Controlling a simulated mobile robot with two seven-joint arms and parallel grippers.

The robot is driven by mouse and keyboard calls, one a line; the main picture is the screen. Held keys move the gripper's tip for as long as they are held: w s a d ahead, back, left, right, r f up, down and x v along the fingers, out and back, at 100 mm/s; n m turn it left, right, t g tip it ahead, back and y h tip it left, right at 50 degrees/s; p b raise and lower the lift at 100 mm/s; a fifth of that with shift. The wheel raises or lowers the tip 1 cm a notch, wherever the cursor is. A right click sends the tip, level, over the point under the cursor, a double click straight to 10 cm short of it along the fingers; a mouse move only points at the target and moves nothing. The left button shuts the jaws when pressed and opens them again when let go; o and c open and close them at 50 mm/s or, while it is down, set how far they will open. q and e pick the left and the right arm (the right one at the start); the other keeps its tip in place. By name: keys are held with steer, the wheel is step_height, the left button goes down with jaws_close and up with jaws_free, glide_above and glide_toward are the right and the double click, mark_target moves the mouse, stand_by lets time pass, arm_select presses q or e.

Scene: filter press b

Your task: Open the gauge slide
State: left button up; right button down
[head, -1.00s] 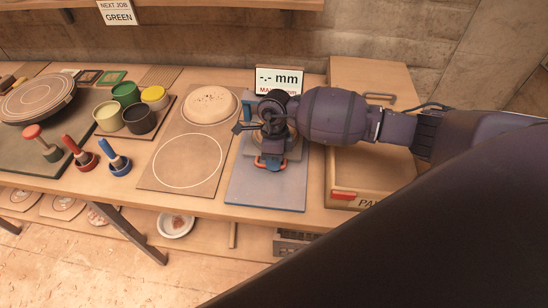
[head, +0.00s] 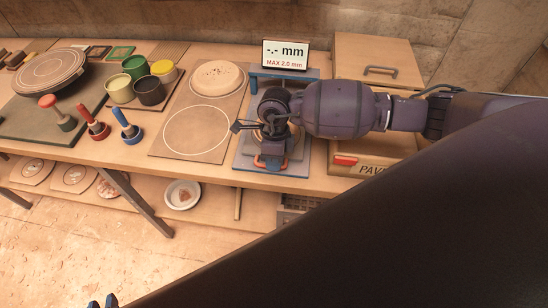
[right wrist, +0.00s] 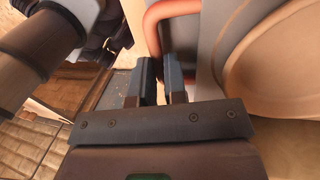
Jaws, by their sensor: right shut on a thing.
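The gauge slide (head: 299,146) is a grey plate with a round piece on the blue gauge base (head: 296,171). Its red-orange handle (head: 258,162) is at the front, near the base's front edge. My right gripper (head: 271,150) points down over the handle and hides much of the slide. In the right wrist view my fingers (right wrist: 160,80) are shut around the handle bar (right wrist: 158,22), with the round disc (right wrist: 285,70) to the right. My left gripper (head: 102,301) shows only blue fingertips at the bottom edge, far from the gauge.
A display (head: 285,54) reading "-.- mm, MAX 2.8 mm" stands behind the gauge. A wooden drawer box (head: 375,150) is to the right. A mat with a white circle (head: 196,131), cups (head: 149,90) and handled stamps (head: 127,126) are to the left.

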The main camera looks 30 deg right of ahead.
steer(key=c, duration=1.2)
jaws_free()
steer(key=shift+o, duration=0.2)
steer(key=v, duration=1)
steer(key=shift+r+b, duration=0.4)
